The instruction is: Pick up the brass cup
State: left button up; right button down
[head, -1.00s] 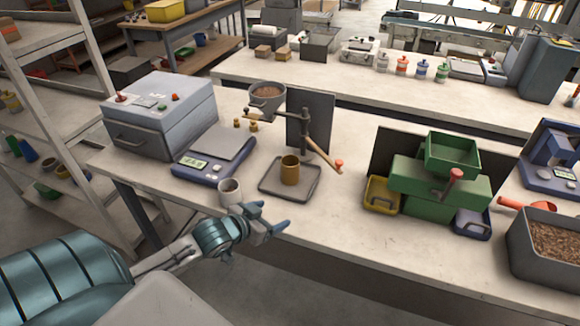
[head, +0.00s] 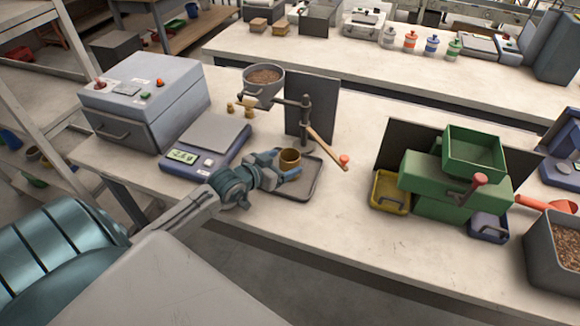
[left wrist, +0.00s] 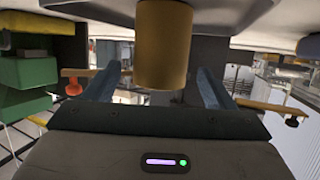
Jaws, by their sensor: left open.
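The brass cup (head: 290,158) stands upright on a grey square tray (head: 310,188) below the dosing stand. My left gripper (head: 284,168) is at the cup, with its blue fingers open on either side of it. In the left wrist view the brass cup (left wrist: 164,45) sits between the two fingers (left wrist: 160,80), with a visible gap on each side. The cup's lower part is partly hidden by a finger in the head view. My right gripper is not in view.
A stand with a wooden lever and red knob (head: 344,159) rises just behind the cup. A blue scale (head: 207,143) is left of it, and a green box press (head: 455,180) is to the right. Bare bench (head: 350,230) lies in front.

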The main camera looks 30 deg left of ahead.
aim_at(296, 155)
pick_arm(q)
jog(key=w, duration=0.1)
jog(key=w+p, duration=0.1)
jog(key=w, duration=0.1)
jog(key=shift+w+d+r, duration=0.1)
jog(key=shift+d, duration=0.15)
jog(key=shift+x, duration=1)
jog(key=shift+w+f, duration=0.1)
jog(key=shift+f, duration=0.15)
jog(key=c, duration=1.1)
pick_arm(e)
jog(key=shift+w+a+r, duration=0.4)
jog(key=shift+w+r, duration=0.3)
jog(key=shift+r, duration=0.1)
